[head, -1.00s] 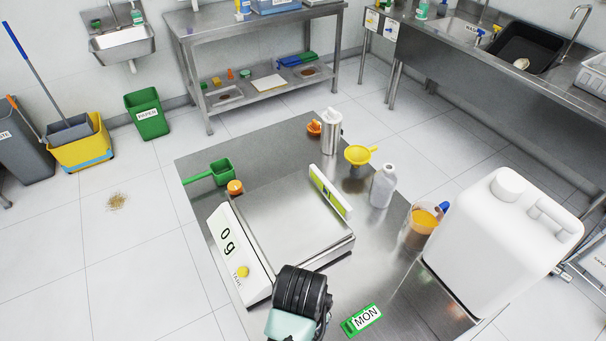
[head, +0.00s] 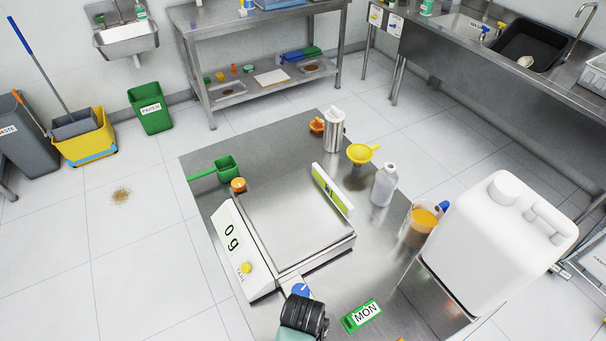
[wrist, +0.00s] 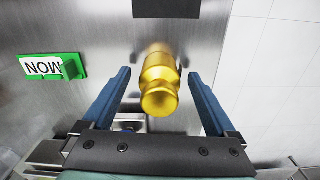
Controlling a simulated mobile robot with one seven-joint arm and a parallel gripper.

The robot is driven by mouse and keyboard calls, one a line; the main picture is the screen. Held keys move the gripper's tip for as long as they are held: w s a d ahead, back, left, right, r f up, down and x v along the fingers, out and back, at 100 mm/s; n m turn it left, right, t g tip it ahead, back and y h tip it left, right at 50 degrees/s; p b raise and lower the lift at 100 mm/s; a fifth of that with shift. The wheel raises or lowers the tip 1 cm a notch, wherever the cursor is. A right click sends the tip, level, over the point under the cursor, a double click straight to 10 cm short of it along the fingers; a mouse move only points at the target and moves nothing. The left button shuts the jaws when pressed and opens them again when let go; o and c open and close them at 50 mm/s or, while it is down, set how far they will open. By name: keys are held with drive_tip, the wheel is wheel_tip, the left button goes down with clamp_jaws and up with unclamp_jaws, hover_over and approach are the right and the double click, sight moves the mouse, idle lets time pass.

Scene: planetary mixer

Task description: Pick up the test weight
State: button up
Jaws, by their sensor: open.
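The test weight (wrist: 160,85) is a shiny brass cylinder with a narrower neck and a rounded knob. In the wrist view it stands on the steel table between the two blue fingers of my gripper (wrist: 159,76). The fingers are open, with a visible gap on each side of the weight. I cannot tell how far above the table the fingertips are. In the head view my wrist is at the bottom, in front of the scale, and I cannot make out the weight there.
A scale (head: 297,221) reading 0 g stands just behind my wrist. A white canister (head: 490,245), an orange-filled jug (head: 421,222) and a bottle (head: 384,185) stand farther right.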

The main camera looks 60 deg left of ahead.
clamp_jaws()
idle(0.3)
drive_tip(key=shift+r, duration=0.1)
